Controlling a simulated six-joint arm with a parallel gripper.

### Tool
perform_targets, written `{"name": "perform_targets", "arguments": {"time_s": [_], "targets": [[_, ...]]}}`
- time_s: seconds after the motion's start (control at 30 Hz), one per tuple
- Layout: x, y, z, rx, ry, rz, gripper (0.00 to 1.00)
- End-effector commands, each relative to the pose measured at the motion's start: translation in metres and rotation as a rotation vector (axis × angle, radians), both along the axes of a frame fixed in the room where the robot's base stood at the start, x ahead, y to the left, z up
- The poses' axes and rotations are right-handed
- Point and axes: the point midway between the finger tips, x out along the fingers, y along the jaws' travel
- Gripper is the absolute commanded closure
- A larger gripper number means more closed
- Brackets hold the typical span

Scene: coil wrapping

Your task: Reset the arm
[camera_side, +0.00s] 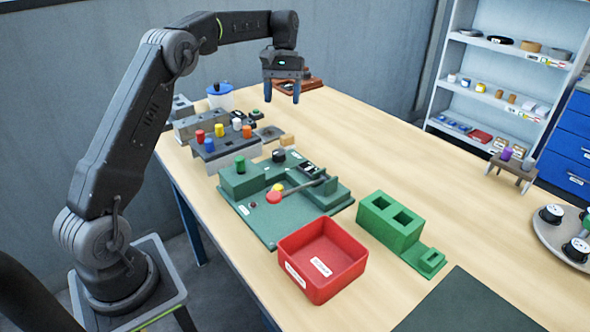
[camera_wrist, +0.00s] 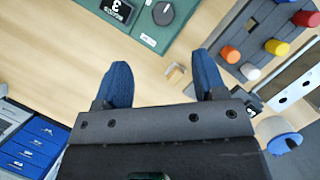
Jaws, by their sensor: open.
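My gripper (camera_side: 282,97) is raised above the far part of the wooden table (camera_side: 395,145), with its two blue fingers pointing down. It also shows in the wrist view (camera_wrist: 160,85), where the blue fingers are spread apart with nothing between them. The gripper is open and empty. It touches nothing that I can see. My arm is bent in a high arch from its base at the lower left of the side view.
A green fixture (camera_side: 265,222) with a red-knobbed lever stands mid-table, behind a red bin (camera_side: 322,258). A green block (camera_side: 390,222) with square holes is to its right. A grey rack (camera_side: 228,150) holds several coloured pegs. Shelves (camera_side: 500,85) stand at the back right.

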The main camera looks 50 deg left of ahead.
Motion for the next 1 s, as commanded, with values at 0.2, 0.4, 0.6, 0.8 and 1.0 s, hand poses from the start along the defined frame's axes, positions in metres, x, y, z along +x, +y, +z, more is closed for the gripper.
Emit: {"name": "perform_targets", "arguments": {"time_s": [0.2,0.4,0.6,0.8,1.0], "targets": [[-0.03,-0.054,0.048,0.069,-0.142,-0.119,0.36],[-0.079,-0.104,0.077,0.139,-0.295,-0.253,0.36],[-0.14,-0.147,0.085,0.202,-0.451,-0.39,0.36],[-0.205,-0.18,0.071,0.259,-0.61,-0.527,0.36],[-0.255,-0.197,0.043,0.305,-0.744,-0.641,0.36]]}}
